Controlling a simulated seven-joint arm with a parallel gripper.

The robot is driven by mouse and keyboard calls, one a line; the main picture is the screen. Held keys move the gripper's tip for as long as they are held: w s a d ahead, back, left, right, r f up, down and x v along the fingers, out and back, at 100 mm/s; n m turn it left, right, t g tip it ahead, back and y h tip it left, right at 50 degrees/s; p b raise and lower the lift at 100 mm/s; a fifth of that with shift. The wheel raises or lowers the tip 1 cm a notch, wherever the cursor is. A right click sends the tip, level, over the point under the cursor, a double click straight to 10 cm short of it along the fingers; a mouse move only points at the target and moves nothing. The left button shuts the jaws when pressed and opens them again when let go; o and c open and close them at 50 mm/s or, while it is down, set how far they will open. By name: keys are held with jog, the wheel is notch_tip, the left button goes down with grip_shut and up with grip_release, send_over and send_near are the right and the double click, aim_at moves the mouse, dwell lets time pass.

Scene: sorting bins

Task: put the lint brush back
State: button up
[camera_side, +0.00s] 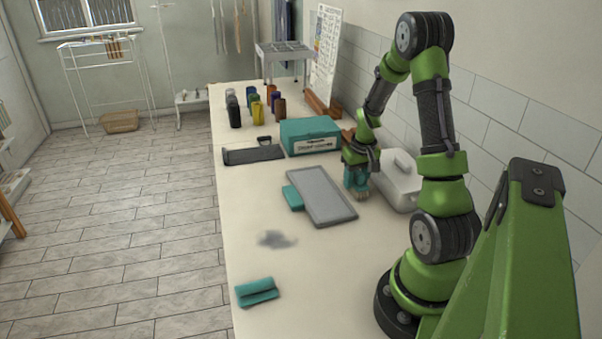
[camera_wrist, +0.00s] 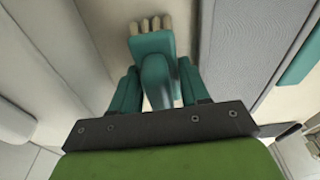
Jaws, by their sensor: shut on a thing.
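My gripper (camera_side: 357,178) is shut on a teal brush (camera_wrist: 153,62) with pale, stubby bristles at its end. In the wrist view the brush handle lies between the two teal fingers (camera_wrist: 156,95). In the side view the brush hangs bristles down, low over the bench between a grey panel (camera_side: 321,194) and a white lidded case (camera_side: 400,183). I cannot tell whether the bristles touch the bench. A folded-looking teal item (camera_side: 257,292) lies alone at the bench's front left.
A teal block (camera_side: 292,197) sits against the panel's left side. A teal box (camera_side: 310,135) and dark tray (camera_side: 253,154) stand behind. Several coloured bottles (camera_side: 258,112) and a small grey stand (camera_side: 284,48) are farther back. A grey smudge (camera_side: 277,239) marks the otherwise clear front bench.

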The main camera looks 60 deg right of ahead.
jog(key=shift+f, duration=0.4)
jog(key=o, duration=1.1)
notch_tip(320, 180, up, 16)
jog(key=s+a, duration=0.2)
jog(key=a+r+n+t+y, duration=0.1)
jog(key=a+r+t, duration=0.1)
jog(key=a, duration=0.8)
jog(key=a+r+n+t+y, duration=0.1)
jog(key=a+r+t, duration=0.1)
jog(key=a, duration=0.9)
jog(key=a+r+n+t+y, duration=0.1)
jog(key=a+r+n, duration=0.1)
jog(key=a, duration=0.9)
jog(key=shift+a+r+t, duration=0.15)
jog(key=shift+r+t, duration=0.25)
jog(key=shift+r, duration=0.25)
